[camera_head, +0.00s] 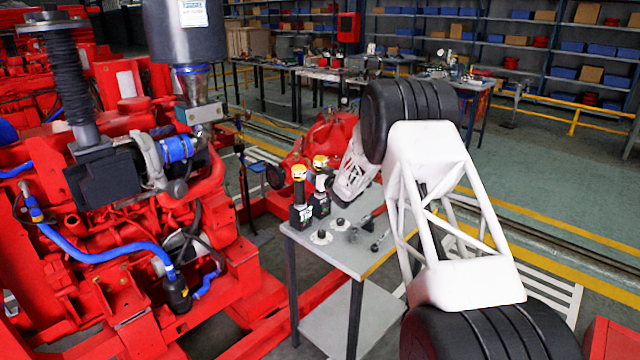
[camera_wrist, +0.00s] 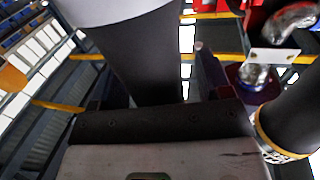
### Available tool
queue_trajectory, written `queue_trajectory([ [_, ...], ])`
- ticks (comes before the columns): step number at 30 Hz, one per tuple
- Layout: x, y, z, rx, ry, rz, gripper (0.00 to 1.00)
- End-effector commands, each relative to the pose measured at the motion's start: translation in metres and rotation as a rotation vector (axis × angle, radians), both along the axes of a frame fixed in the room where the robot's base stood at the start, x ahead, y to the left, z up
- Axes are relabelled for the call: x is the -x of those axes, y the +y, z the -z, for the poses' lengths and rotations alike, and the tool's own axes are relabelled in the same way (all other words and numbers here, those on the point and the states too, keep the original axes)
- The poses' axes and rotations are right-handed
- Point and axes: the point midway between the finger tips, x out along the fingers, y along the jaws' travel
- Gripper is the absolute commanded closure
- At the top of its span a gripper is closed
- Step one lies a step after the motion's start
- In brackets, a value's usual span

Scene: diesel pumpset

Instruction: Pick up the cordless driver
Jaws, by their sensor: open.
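Two upright cordless drivers with yellow tops and dark bodies stand close together at the left edge of a small grey table; the nearer driver (camera_head: 300,200) has a green mark near its base, and the farther driver (camera_head: 320,185) is just behind it to the right.
A red engine (camera_head: 120,240) with pipes and blue hoses fills the left. Workbenches and shelves stand behind. Bare table shows at the front.

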Motion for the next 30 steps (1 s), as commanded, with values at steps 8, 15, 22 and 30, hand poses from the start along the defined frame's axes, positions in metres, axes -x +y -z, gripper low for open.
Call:
queue_trajectory([
  [8, 0.0000, -0.0001, 0.0000, 0.000, 0.000, 0.000, 0.57],
  [15, 0.0001, -0.0001, 0.0001, 0.000, 0.000, 0.000, 0.94],
  [22, -0.0002, 0.0000, -0.0016, 0.000, -0.002, 0.000, 1.00],
  [30, -0.0003, 0.0001, -0.0083, 0.000, -0.002, 0.000, 1.00],
])
